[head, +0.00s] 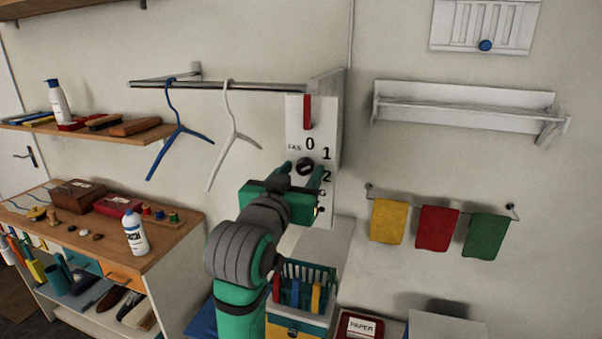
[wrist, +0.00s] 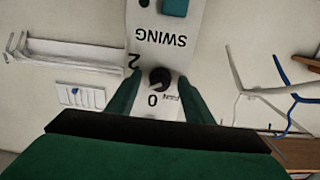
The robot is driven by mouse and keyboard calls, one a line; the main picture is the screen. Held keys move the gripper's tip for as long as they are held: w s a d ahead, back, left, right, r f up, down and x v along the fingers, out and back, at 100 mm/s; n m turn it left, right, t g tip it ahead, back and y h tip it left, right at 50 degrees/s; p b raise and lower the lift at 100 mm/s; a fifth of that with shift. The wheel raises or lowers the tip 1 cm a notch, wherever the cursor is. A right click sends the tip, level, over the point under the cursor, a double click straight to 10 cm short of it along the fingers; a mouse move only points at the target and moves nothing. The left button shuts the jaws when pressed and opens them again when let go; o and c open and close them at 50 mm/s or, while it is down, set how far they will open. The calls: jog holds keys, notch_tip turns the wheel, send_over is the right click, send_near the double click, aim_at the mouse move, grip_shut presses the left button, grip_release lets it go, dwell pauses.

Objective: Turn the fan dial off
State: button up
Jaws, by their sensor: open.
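The fan dial (head: 305,166) is a small black round knob on a white wall panel (head: 298,132) marked FAN, 0, 1 and 2. It also shows in the wrist view (wrist: 159,79), where the lettering is upside down. My gripper (head: 303,173) is in front of the panel with its green fingers open, one on each side of the dial. In the wrist view my gripper (wrist: 157,86) has visible gaps between both fingers and the dial. The 1 is hidden in the wrist view. I cannot tell which number the dial points to.
A red piece (head: 307,112) is above the dial. Below it, the panel reads SWING beside a teal knob (wrist: 175,7). A rail with a blue hanger (head: 172,130) and a white hanger (head: 231,135) is left. A basket (head: 293,290) stands below my arm.

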jog(key=shift+w, duration=0.15)
jog(key=c, duration=1)
jog(key=shift+c, duration=0.2)
jog(key=shift+n, duration=0.4)
jog(key=n, duration=0.4)
jog(key=shift+d+n, duration=0.1)
jog(key=shift+n, duration=0.3)
jog(key=n, duration=0.6)
jog(key=shift+n, duration=0.3)
jog(key=o, duration=1)
